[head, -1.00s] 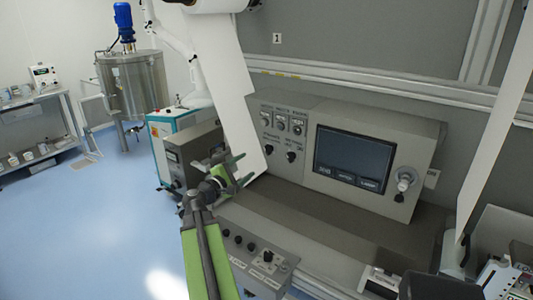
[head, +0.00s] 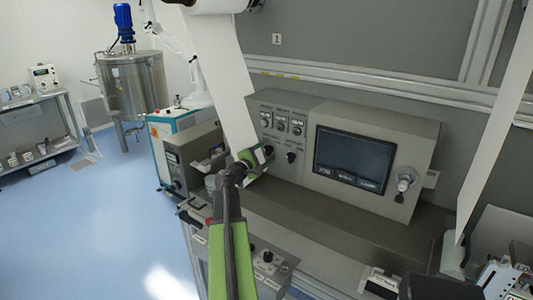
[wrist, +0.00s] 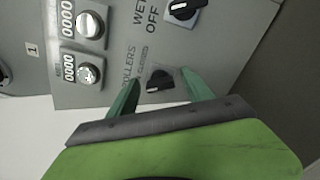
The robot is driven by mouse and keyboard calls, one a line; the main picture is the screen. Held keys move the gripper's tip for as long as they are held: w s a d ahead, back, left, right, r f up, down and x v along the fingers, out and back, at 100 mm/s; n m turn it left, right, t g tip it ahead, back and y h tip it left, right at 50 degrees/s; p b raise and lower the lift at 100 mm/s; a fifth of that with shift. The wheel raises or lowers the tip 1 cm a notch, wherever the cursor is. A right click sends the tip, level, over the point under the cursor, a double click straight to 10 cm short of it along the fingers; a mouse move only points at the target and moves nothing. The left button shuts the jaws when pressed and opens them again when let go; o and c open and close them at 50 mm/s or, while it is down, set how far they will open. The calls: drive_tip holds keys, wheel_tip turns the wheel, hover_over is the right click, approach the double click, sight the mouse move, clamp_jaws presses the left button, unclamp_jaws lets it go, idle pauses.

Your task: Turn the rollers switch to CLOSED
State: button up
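The rollers switch (wrist: 160,79) is a small black rotary knob on the grey panel in the wrist view. The ROLLERS and CLOSED lettering (wrist: 134,66) stands beside it. I cannot clearly read which way its pointer faces. My gripper (wrist: 160,92) is open, its two green fingers appearing on either side of the knob with nothing held. I cannot tell whether they touch it. In the head view my gripper (head: 261,158) is in front of the lower left of the control panel (head: 330,115) and largely covers the rollers switch.
A second black knob (wrist: 184,9) marked WET and OFF sits beside the rollers switch. Counter dials (wrist: 89,25) are on the same panel. A screen (head: 352,158) is to the right. A white web sheet (head: 222,85) hangs just left of the panel.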

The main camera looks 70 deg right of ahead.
drive_tip(key=c, duration=1.2)
drive_tip(key=shift+s+d, duration=0.15)
drive_tip(key=shift+d, duration=0.05)
drive_tip(key=shift+a, duration=0.1)
drive_tip(key=shift+a+f+m, duration=0.1)
drive_tip(key=shift+m, duration=0.4)
drive_tip(key=m, duration=0.4)
drive_tip(key=shift+f, duration=0.1)
drive_tip(key=m, duration=0.3)
drive_tip(key=shift+f+m, duration=0.1)
drive_tip(key=shift+m, duration=1.9)
